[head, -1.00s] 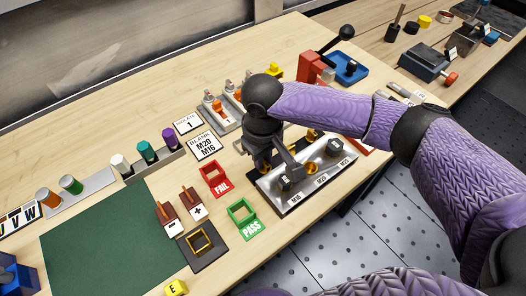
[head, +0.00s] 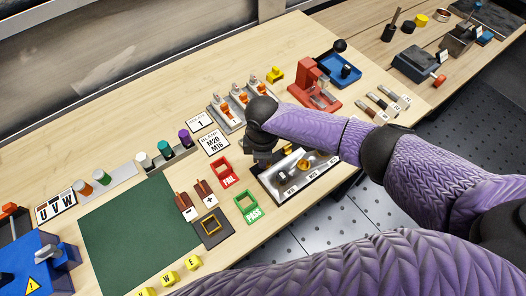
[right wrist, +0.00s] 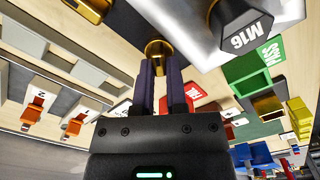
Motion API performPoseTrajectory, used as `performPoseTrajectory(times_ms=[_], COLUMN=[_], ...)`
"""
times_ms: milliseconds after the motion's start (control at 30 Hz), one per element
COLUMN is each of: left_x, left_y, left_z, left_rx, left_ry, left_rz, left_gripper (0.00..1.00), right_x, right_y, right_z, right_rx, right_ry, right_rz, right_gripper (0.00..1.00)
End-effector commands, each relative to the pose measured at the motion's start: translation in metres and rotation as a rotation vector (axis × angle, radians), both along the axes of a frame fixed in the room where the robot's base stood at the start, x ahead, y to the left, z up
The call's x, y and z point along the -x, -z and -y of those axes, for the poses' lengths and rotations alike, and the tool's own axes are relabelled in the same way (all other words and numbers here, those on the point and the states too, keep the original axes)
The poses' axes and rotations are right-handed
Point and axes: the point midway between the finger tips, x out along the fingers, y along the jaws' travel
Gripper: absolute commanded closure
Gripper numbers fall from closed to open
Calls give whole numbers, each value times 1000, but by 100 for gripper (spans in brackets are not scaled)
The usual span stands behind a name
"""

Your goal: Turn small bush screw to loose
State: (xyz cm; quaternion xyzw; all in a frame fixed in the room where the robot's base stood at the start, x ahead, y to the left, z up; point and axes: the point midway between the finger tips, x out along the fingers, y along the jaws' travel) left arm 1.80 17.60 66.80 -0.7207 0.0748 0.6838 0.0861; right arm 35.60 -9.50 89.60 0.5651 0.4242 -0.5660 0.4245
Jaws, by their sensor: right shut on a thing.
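My right gripper (head: 262,158) is over the left end of the metal block (head: 322,162) with the M-size labels. In the right wrist view its two dark fingers (right wrist: 160,85) are closed on a small brass screw (right wrist: 158,48) at the block's edge. The finger tips hide part of the screw. A black hex piece marked M16 (right wrist: 241,28) stands on the block to the right of the fingers, apart from them. Another brass screw (head: 303,165) shows on the block. In the head view the gripper hides the held screw. My left gripper is out of view.
The red FAIL tray (head: 223,174) and green PASS tray (head: 247,207) stand left of the block. A grey holder with orange-topped parts (head: 238,101) is behind, and a red press (head: 313,88) is at the back right. A green mat (head: 140,235) lies clear.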

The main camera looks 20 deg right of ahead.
Motion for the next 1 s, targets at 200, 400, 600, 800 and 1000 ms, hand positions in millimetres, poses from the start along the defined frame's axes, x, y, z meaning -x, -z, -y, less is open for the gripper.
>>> performPoseTrajectory(times_ms=[200,400,600,800,1000], left_x=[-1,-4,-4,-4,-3], left_y=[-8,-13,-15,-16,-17], left_z=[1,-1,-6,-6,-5], left_rx=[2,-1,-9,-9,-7], left_ry=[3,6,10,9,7], left_rz=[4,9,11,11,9], left_gripper=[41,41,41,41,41], right_x=[1,2,3,4,4], right_y=[-2,-2,-1,-1,-1], right_z=[-1,-1,-1,-1,-1], right_rx=[-3,-4,-4,-4,-3], right_ry=[-199,-368,-502,-590,-635], right_rz=[3,3,2,2,3], right_gripper=[100,100,100,100,100])
